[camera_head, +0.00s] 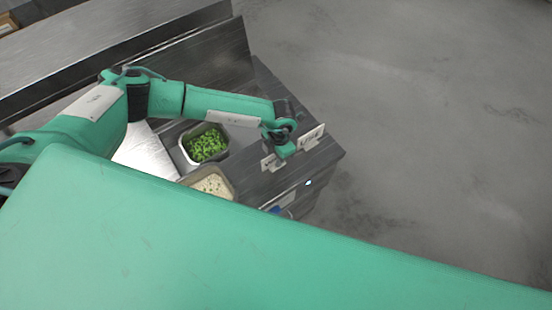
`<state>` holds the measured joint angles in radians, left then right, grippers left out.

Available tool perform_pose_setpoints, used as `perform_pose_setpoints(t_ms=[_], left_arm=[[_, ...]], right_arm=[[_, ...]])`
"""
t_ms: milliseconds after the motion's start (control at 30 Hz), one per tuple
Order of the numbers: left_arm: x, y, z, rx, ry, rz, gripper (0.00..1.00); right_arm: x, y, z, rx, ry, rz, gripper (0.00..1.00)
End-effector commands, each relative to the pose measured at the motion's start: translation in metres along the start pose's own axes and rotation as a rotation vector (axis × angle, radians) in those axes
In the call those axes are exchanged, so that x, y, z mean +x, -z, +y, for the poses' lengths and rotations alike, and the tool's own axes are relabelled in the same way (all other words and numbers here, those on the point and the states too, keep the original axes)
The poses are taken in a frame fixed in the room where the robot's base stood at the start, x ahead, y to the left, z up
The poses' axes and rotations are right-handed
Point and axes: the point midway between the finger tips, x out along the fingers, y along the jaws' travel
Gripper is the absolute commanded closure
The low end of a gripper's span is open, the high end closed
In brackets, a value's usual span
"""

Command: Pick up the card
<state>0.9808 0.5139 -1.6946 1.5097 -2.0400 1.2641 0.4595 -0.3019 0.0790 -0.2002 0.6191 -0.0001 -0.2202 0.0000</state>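My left gripper (291,151) is over the right end of the dark counter (325,152). Two white plates with dark marks stand apart on either side of its green end and look like its open fingers. I see nothing held between them. No card shows clearly. A small blue and white patch (278,208) lies below the gripper in the picture, near the counter's front edge; I cannot tell whether it is the card. My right gripper is not in view. A large green part of my own body hides the lower picture.
A metal pan of green vegetables (185,157) and a pan of pale food (230,183) are set in the counter, left of the gripper. A steel ledge (120,35) runs behind. A small light (308,183) glows at the counter's front. Grey floor (440,120) is clear at right.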

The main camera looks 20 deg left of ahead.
Motion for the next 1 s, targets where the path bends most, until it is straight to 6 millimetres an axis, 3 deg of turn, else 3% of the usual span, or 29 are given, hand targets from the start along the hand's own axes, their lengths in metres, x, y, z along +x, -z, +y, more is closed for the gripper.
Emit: perform_pose_setpoints(t_ms=[733,900,1000], left_arm=[[0.0045,-0.0004,0.0,0.0,0.0,0.0,0.7],[0.0045,-0.0004,0.0,0.0,0.0,0.0,1.0],[0.0045,-0.0004,0.0001,0.0,0.0,0.0,1.0]], right_arm=[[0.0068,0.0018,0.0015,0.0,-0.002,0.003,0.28],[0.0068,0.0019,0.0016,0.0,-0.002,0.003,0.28],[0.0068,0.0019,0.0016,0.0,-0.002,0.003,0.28]])
